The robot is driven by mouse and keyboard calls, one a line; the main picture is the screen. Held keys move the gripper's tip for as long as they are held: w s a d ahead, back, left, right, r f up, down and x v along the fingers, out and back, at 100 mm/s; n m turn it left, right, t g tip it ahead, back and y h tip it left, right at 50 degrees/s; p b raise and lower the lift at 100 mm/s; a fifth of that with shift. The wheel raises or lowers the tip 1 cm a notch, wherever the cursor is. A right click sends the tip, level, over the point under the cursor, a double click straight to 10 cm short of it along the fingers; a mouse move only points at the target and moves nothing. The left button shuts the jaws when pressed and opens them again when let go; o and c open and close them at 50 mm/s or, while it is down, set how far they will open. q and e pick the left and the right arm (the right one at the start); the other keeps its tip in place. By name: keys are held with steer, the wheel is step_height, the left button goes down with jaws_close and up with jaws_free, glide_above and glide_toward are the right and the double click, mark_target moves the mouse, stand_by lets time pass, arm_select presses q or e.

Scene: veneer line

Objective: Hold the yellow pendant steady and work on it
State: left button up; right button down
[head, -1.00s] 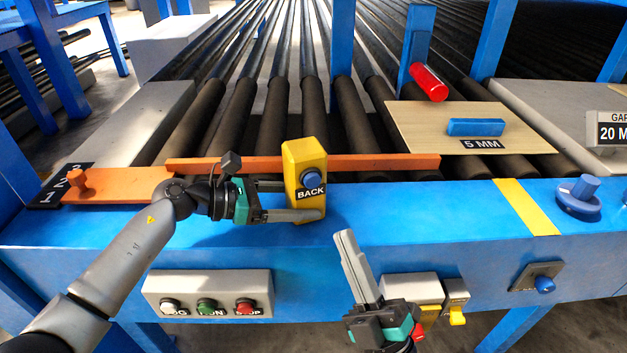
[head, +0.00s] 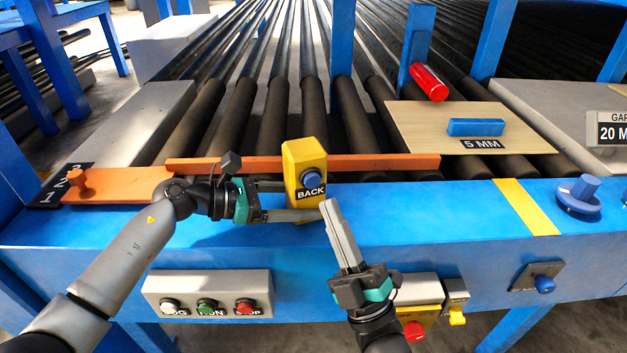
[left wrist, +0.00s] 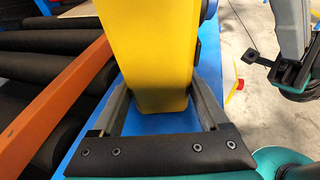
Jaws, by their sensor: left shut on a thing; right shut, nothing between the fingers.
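The yellow pendant (head: 304,165) stands upright on the blue front beam, with a round blue button (head: 312,178) above a black label reading BACK. My left gripper (head: 300,200) is shut on the pendant, one finger on each side; the left wrist view shows both fingers (left wrist: 160,105) against the yellow body (left wrist: 152,55). My right gripper (head: 330,208) is shut and empty. Its fingertips point up, just right of and below the pendant's lower end; I cannot tell whether they touch it.
An orange fence bar (head: 390,162) runs behind the pendant, before the dark rollers (head: 312,110). A button box (head: 207,293) is on the beam's front face. A veneer sheet (head: 420,125) carries a blue block (head: 476,127). A red cylinder (head: 429,82) is further back.

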mark_target(312, 180)
steer(key=shift+w+a, duration=0.25)
steer(key=shift+w, duration=0.5)
steer(key=shift+w+a, duration=0.2)
steer(key=shift+w, duration=0.55)
stand_by(0.9)
steer(key=shift+w+a, duration=0.15)
steer(key=shift+w, duration=0.25)
steer(key=shift+w, duration=0.2)
stand_by(0.3)
